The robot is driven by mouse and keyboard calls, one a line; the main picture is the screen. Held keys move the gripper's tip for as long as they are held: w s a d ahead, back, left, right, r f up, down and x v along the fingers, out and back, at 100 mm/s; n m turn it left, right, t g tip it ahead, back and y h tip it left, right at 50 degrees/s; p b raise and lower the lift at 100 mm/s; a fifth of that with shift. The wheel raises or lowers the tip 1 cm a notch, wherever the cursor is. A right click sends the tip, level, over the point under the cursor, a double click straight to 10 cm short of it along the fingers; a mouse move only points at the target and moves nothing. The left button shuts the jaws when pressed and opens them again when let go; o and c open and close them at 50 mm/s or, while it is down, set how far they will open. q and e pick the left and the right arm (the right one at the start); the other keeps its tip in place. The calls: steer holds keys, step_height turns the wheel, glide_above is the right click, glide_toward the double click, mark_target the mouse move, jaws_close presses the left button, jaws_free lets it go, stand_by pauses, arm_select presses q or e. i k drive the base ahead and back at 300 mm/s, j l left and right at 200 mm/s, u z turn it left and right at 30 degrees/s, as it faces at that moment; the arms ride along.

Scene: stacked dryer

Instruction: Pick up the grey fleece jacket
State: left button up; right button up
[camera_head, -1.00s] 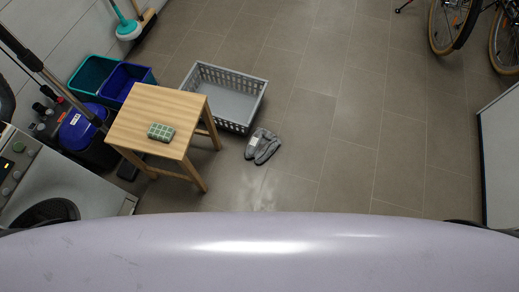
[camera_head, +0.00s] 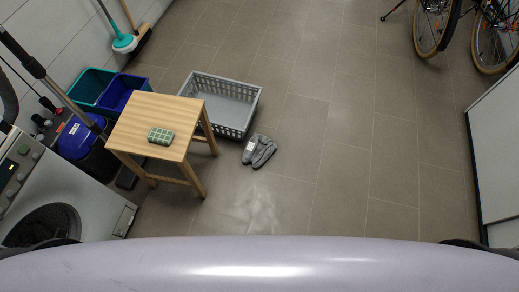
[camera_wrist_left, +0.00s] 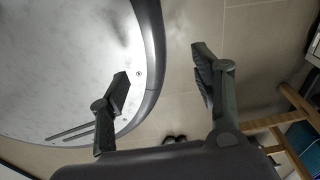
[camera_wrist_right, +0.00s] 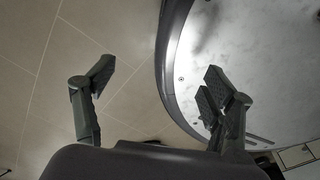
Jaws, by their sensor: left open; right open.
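My left gripper (camera_wrist_left: 160,75) is open and empty in the left wrist view. My right gripper (camera_wrist_right: 158,78) is open and empty in the right wrist view. Both hang beside my own body, well away from the bundle. The head view does not show their fingers.
A wooden stool (camera_head: 155,108) with a green checked item (camera_head: 161,136) stands left of the bundle, beside the grey basket (camera_head: 247,108). A washing machine (camera_head: 99,212) is at left, bicycles (camera_head: 450,30) at top right, a white cabinet (camera_head: 497,150) at right. The middle floor is clear.

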mark_target(258, 148)
steer(key=i+l+u, duration=0.1)
steer(key=i+l, duration=0.15)
steer(key=i+l+u, duration=0.1)
steer(key=l, duration=0.3)
steer(key=i+l+u, duration=0.1)
steer(key=i+l, duration=0.25)
